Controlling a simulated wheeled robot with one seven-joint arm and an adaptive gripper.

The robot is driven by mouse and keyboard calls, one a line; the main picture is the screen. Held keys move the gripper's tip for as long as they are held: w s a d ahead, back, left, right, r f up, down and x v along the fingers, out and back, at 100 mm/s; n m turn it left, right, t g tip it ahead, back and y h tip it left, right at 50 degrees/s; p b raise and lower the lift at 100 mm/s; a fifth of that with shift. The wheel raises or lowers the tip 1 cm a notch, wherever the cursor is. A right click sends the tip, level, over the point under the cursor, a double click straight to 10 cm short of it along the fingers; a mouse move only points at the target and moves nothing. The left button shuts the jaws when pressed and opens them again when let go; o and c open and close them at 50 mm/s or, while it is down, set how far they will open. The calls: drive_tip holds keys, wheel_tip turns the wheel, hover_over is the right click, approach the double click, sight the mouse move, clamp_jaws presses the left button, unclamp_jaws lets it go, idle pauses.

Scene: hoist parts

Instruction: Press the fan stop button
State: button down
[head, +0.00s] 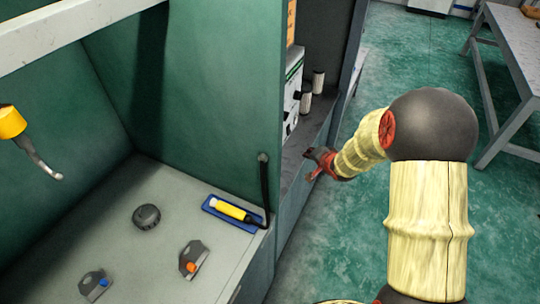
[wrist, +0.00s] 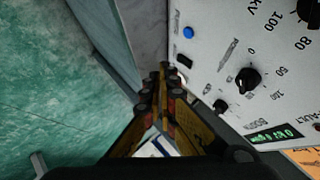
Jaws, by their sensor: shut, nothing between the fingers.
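No button marked as fan stop can be made out. In the wrist view a pale control panel (wrist: 225,50) fills the right side. It carries a blue round button (wrist: 188,32), a black rocker-like part (wrist: 184,60), a large black knob (wrist: 247,78), a smaller knob (wrist: 220,106) and a green-lit display (wrist: 275,135). My gripper (head: 316,162) is shut and empty beside the shelf at the end of the green cabinet. In the wrist view its fingertips (wrist: 168,75) are just left of the panel, below the blue button. Whether they touch it cannot be told.
Small cylinders (head: 318,82) stand on the shelf.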

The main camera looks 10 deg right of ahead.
wheel_tip(320, 180, down, 8)
drive_tip(key=a+m+y+p, duration=0.1)
drive_tip(key=a+m+y, duration=0.1)
drive_tip(key=a+y, duration=0.1)
drive_tip(key=shift+f+m+t, duration=0.15)
drive_tip(key=shift+m+t, duration=0.15)
drive_tip(key=shift+w, duration=0.1)
drive_tip(key=w+a, duration=0.1)
drive_tip(key=a, duration=0.1)
drive_tip(key=w+a+b, duration=0.1)
drive_tip(key=w+a, duration=0.1)
drive_tip(key=w+a+b, duration=0.1)
drive_tip(key=a, duration=0.1)
drive_tip(key=shift+w+a, duration=0.1)
drive_tip(key=shift+w, duration=0.05)
drive_tip(key=shift+w+a, duration=0.35)
drive_tip(key=shift+a, duration=0.1)
idle(0.9)
drive_tip(key=shift+w+a, duration=0.2)
drive_tip(key=shift+a, duration=0.1)
